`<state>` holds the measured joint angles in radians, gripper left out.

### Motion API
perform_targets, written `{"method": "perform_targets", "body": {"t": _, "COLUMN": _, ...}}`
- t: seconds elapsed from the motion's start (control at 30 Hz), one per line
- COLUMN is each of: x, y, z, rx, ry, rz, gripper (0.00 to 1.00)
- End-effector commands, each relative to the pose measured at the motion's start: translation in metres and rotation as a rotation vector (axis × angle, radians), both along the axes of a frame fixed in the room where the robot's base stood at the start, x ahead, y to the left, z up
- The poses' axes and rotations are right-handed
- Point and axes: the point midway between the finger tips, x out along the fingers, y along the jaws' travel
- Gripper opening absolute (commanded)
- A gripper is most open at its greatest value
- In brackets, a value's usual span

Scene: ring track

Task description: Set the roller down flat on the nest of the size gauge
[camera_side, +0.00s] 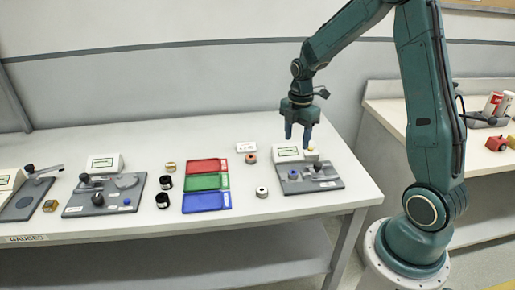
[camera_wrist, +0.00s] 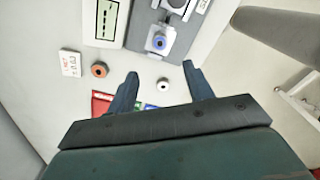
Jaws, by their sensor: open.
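My gripper (camera_side: 298,138) is open and empty, raised above the bench near the back left of the right-hand gauge; its fingers also show in the wrist view (camera_wrist: 160,72). That gauge has a grey base (camera_side: 325,184) and a display box (camera_side: 287,153). A blue-topped round piece (camera_side: 293,174) sits on its left part; the wrist view shows it (camera_wrist: 159,42) on a light grey block. I cannot tell if it is a roller or part of the nest. A pale ring-shaped roller (camera_side: 262,192) lies on the bench left of the gauge; in the wrist view (camera_wrist: 163,83) it appears between my fingertips, below them.
An orange-centred ring (camera_side: 250,158) and a white card (camera_side: 246,147) lie behind the pale roller. Red (camera_side: 207,167), green (camera_side: 207,182) and blue (camera_side: 207,201) trays lie left. Black cylinders (camera_side: 164,191) and other gauges (camera_side: 103,195) stand farther left. The bench's right edge is close.

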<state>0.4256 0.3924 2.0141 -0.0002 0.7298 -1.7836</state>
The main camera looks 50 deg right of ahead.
Motion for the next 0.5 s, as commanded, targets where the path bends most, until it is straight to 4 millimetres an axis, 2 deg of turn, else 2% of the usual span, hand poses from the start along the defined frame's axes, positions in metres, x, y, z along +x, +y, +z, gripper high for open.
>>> {"method": "perform_targets", "body": {"t": 0.17, "x": -0.004, "y": 0.012, "z": 0.019, "rx": -0.010, "ry": -0.027, "rz": -0.066, "gripper": 0.52}}
{"method": "perform_targets", "body": {"t": 0.5, "x": -0.029, "y": 0.059, "z": 0.084, "rx": -0.016, "ry": -0.138, "rz": -0.357, "gripper": 0.52}}
